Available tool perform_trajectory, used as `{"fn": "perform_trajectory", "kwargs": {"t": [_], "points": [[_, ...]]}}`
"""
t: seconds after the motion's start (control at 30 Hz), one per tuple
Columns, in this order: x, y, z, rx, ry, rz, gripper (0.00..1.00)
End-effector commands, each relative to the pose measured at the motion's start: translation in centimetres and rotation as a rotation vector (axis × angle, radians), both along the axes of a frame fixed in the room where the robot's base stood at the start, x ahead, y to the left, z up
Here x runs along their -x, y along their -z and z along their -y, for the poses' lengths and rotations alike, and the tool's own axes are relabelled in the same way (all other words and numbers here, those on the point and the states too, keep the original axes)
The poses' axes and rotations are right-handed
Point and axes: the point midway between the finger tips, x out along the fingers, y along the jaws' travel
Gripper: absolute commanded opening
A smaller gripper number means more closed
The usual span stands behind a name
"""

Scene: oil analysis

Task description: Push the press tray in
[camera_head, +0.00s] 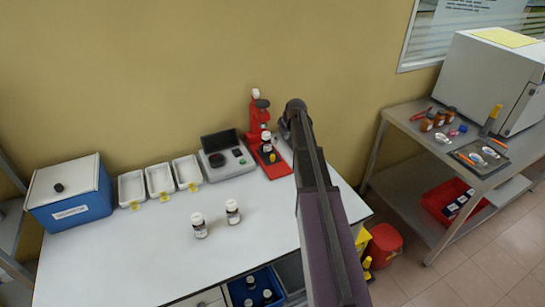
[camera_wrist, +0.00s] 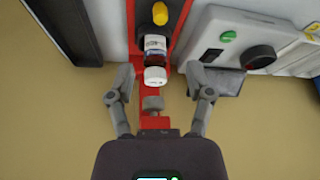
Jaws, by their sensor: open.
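The red press (camera_head: 257,118) stands against the wall at the back right of the white table, with a white piece and a dark part at its top. Its red tray (camera_head: 280,169) sticks out toward the table's front. A white-capped bottle (camera_wrist: 155,62) and a yellow knob-like part (camera_wrist: 160,14) show along the red tray in the wrist view (camera_wrist: 179,18). My gripper (camera_wrist: 158,71) is open, its fingers apart on either side of the red press body. Whether a finger touches it, I cannot tell. In the head view my arm hides part of the area right of the press.
A grey device (camera_head: 228,160) with a green button stands left of the press. White trays (camera_head: 131,188), a blue box (camera_head: 70,198) and two white-capped bottles (camera_head: 199,226) are on the table. A metal bench (camera_head: 413,125) stands at right. The table's front middle is clear.

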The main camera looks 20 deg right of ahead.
Motion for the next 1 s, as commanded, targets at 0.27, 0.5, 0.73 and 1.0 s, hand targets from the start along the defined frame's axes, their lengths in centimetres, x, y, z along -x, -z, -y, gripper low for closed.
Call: {"fn": "perform_trajectory", "kwargs": {"t": [0.27, 0.5, 0.73, 1.0], "points": [[-0.3, 1.0, -0.1, 0.0, 0.0, -0.001, 0.67], [-1.0, 2.7, -0.3, 0.0, 0.0, -0.001, 0.67], [-1.7, 4.5, -0.5, 0.0, 0.0, -0.001, 0.67], [-2.5, 6.5, -0.8, 0.0, 0.0, -0.001, 0.67]]}}
